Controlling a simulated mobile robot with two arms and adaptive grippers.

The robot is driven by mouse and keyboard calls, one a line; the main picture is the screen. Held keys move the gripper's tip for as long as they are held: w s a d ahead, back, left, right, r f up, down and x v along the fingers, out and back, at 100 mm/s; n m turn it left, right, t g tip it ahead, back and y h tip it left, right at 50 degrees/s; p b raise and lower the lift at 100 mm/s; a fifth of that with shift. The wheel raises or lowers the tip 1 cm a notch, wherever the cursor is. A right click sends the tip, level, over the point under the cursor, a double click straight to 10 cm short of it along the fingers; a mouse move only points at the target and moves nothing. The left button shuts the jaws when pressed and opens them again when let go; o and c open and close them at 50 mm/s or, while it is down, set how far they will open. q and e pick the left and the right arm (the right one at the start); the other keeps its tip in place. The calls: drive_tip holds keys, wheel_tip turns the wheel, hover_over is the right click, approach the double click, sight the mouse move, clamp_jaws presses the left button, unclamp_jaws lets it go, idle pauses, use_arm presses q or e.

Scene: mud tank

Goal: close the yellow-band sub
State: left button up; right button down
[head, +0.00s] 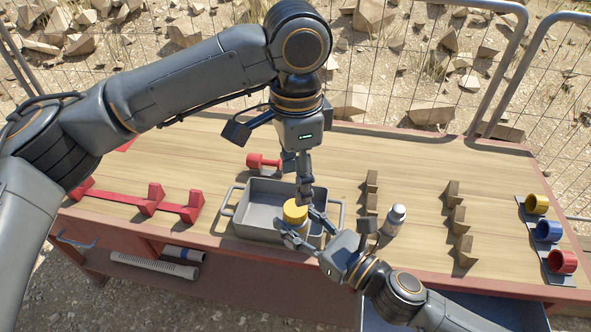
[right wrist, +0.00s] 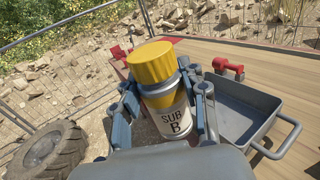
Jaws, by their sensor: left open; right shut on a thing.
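The yellow-band sub (right wrist: 175,120) is a pale cylinder marked "SUB B" with a yellow band. A ribbed yellow cap (right wrist: 153,62) sits on its top, slightly tilted in the right wrist view; the cap also shows in the head view (head: 294,212). I cannot tell how tight the cap is. My right gripper (right wrist: 166,95) is shut around the sub's body and holds it over the grey tray (head: 232,218), also seen in the head view (head: 308,226). My left gripper (head: 304,200) is open, pointing down just above and beside the cap; contact is unclear.
A white bottle with a grey top (head: 394,220) stands right of the tray. Brown notched rests (head: 458,222) and a red rack (head: 150,202) flank the middle. Yellow, blue and red cups (head: 548,230) lie at the right edge. A wire fence stands behind the table.

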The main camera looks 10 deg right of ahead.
sight(295, 208)
use_arm(q)
drive_tip(key=n, duration=0.4)
drive_tip(key=shift+r, duration=0.2)
drive_tip(key=n, duration=0.3)
drive_tip(key=shift+r+n, duration=0.1)
drive_tip(key=shift+n, duration=0.3)
drive_tip(key=shift+f, duration=4)
